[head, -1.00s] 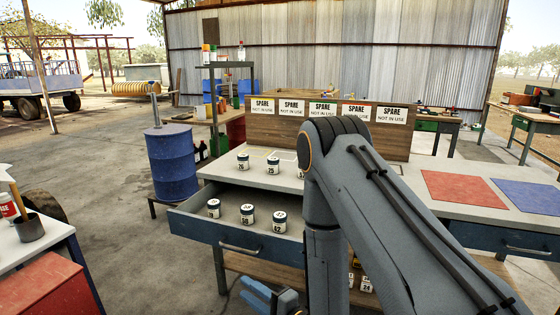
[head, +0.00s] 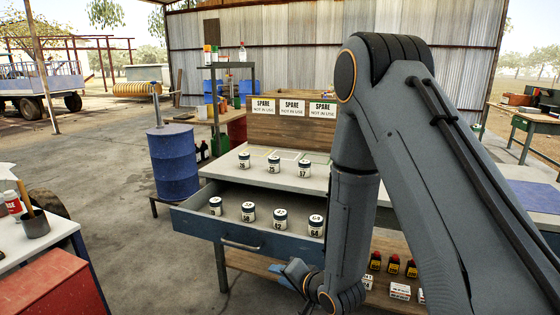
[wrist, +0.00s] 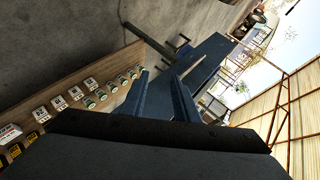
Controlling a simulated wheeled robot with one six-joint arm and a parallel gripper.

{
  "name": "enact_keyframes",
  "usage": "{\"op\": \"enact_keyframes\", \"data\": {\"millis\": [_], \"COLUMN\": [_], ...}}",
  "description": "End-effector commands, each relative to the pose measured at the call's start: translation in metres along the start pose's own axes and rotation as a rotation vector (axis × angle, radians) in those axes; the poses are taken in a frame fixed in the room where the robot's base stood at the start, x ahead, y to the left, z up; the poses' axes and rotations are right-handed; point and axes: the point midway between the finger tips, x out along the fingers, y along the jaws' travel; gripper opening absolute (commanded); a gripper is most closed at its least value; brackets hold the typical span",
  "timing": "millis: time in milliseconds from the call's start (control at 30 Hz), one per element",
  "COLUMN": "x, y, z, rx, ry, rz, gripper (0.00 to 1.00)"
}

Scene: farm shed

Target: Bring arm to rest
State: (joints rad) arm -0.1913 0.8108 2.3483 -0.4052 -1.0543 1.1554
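My arm rises large at the right of the head view and bends down at its elbow. My gripper (head: 291,272) hangs low in front of the open drawer (head: 240,241), partly hidden behind my own wrist. In the wrist view, the two blue fingers (wrist: 160,100) stand apart with nothing between them.
Boxes and small red-topped items (head: 393,265) sit on the shelf below. A blue barrel (head: 173,160) stands left. Open floor lies between barrel and left table.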

Motion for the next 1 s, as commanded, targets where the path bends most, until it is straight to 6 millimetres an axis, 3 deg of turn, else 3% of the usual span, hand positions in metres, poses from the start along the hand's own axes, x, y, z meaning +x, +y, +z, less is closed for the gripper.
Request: {"op": "enact_keyframes", "data": {"millis": [33, 200, 400, 533, 700, 833, 1000], "x": [-0.010, -0.057, -0.134, -0.193, -0.264, -0.299, -0.319], "y": [0.001, 0.024, 0.046, 0.054, 0.055, 0.051, 0.048], "z": [-0.016, -0.051, -0.067, -0.062, -0.039, -0.022, -0.010], "rx": [-0.055, -0.236, -0.383, -0.446, -0.489, -0.504, -0.510], "ry": [0.015, -0.007, -0.130, -0.263, -0.462, -0.580, -0.650], "rz": [0.061, 0.311, 0.571, 0.699, 0.787, 0.804, 0.805], "gripper": [0.28, 0.28, 0.28, 0.28, 0.28, 0.28, 0.28]}}
